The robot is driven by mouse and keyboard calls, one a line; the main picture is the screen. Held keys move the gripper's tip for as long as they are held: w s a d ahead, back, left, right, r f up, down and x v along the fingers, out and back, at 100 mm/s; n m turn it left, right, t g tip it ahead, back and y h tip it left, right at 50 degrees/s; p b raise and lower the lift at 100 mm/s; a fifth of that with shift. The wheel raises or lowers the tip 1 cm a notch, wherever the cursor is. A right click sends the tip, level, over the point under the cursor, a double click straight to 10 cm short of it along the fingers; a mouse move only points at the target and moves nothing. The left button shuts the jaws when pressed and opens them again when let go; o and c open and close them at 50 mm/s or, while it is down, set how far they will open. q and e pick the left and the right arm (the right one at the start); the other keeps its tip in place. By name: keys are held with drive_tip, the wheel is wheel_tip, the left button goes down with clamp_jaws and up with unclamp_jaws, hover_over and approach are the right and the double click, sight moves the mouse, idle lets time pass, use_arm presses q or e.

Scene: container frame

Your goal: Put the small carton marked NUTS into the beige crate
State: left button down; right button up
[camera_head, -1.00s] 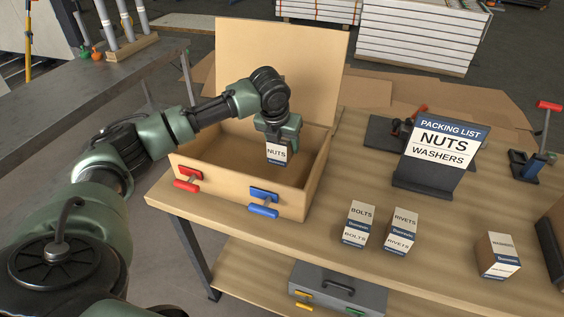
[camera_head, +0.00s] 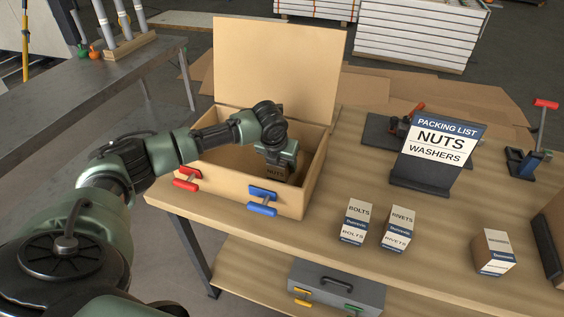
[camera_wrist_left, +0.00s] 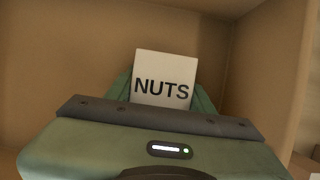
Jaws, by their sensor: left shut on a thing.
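The beige crate (camera_head: 235,188) stands open on the wooden table, its lid (camera_head: 277,62) raised at the back. My left gripper (camera_head: 276,166) is down inside the crate, toward its right part, and shut on the small NUTS carton (camera_head: 275,172). The carton shows its marked face in the left wrist view (camera_wrist_left: 164,82), held between the fingers with the crate's walls around it. I cannot tell whether its underside touches the crate floor. The right gripper is not in view.
BOLTS (camera_head: 356,222) and RIVETS (camera_head: 397,229) cartons stand right of the crate, with another carton (camera_head: 492,252) farther right. A packing list sign (camera_head: 438,150) reads NUTS and WASHERS. Red (camera_head: 187,179) and blue (camera_head: 262,200) latches stick out from the crate's front.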

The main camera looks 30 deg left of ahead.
use_arm(q)
drive_tip(key=c, duration=0.6)
unclamp_jaws()
drive_tip(key=shift+r, duration=0.3)
drive_tip(key=b+v, duration=0.1)
drive_tip(key=v, duration=1)
drive_tip(key=shift+s+d+r, duration=0.1)
drive_tip(key=shift+s+r, duration=0.2)
